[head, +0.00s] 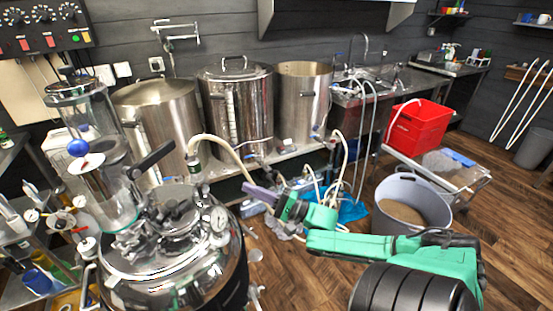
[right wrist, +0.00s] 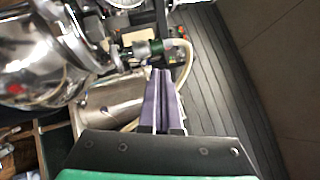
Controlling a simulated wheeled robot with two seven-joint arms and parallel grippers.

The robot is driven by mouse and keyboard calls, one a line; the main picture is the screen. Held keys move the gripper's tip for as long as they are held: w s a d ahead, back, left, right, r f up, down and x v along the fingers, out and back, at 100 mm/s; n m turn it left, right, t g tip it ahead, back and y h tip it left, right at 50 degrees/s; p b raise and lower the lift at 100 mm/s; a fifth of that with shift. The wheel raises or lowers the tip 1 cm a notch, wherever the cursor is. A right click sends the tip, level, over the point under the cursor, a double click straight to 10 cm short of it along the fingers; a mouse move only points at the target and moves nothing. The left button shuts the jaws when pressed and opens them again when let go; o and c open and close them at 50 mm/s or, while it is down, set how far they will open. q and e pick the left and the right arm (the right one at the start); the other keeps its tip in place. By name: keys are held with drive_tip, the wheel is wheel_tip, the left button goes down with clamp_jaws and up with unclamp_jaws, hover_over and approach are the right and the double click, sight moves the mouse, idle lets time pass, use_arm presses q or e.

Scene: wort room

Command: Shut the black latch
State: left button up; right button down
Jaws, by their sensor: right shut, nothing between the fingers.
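A black latch (head: 152,158), seen as a dark lever, slants up to the right above the lid of the shiny steel vessel (head: 175,285) in the head view. My right gripper (head: 247,190) is to the right of the latch and apart from it, beside the vessel's upper right side. Its purple-grey fingers are shut with nothing between them; they also show side by side in the right wrist view (right wrist: 163,75). I cannot make out the latch in the wrist view. My left gripper is not in view.
A pale hose (head: 225,145) arches from the vessel's fitting close to my right gripper. Several steel kettles (head: 235,105) stand behind on a low bench. A red crate (head: 418,128) and a grey tub (head: 412,180) stand to the right. Wooden floor (head: 510,220) is clear at far right.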

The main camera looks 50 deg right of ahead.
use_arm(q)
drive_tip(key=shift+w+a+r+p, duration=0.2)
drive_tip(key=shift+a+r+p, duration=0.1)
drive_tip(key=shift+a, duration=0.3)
use_arm(e)
drive_tip(key=s, duration=0.2)
drive_tip(key=s+d, duration=0.1)
drive_tip(key=s, duration=0.2)
drive_tip(key=shift+s+d+r, duration=0.1)
drive_tip(key=shift+d+r, duration=0.1)
drive_tip(key=shift+d, duration=0.1)
